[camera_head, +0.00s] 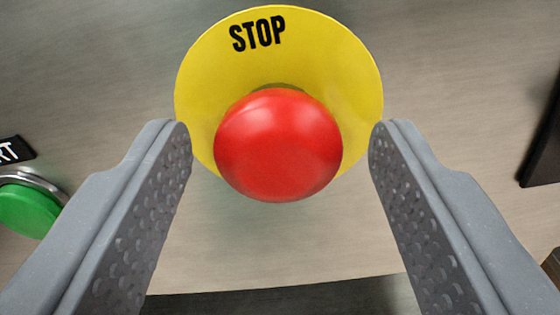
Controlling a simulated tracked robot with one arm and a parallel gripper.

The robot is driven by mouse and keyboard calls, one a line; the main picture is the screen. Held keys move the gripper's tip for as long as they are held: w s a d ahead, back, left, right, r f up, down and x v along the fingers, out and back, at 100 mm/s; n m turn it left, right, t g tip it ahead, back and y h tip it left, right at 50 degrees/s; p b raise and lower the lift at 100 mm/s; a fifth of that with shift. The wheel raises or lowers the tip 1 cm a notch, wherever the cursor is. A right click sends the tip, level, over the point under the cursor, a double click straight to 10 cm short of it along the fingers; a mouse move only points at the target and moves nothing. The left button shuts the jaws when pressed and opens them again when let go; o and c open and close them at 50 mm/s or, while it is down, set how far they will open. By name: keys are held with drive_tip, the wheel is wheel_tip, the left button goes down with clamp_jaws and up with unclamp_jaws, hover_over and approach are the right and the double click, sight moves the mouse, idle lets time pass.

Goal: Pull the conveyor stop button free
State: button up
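The stop button is a red mushroom head (278,145) in front of a round yellow plate (330,55) marked STOP, at the upper middle of the camera_head view. My gripper (279,135) is open. Its two grey fingers, with dimpled inner pads, stand to the left and right of the red head, with a visible gap on each side. The fingertips overlap the lower side edges of the yellow plate in the picture. Nothing is held. Whether the tips reach the depth of the red head I cannot tell. The button's stem is hidden behind the head.
A green button (28,210) with a metal ring sits at the left edge, below a partly cut-off black label (14,150) ending in RT. A dark object (543,150) stands at the right edge. The grey panel (270,245) is bare below the red head, down to its lower edge.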

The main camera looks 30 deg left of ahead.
clamp_jaws()
drive_tip(key=shift+s+d+p, duration=0.15)
drive_tip(key=shift+s+p, duration=0.25)
drive_tip(key=shift+p, duration=0.35)
drive_tip(key=shift+f, duration=0.1)
drive_tip(key=shift+s, duration=0.1)
drive_tip(key=shift+o, duration=1.2)
unclamp_jaws()
drive_tip(key=shift+s+d, duration=0.2)
drive_tip(key=shift+s, duration=0.3)
drive_tip(key=p+v, duration=0.3)
drive_tip(key=v, duration=0.9)
drive_tip(key=shift+s, duration=0.35)
drive_tip(key=shift+d, duration=0.15)
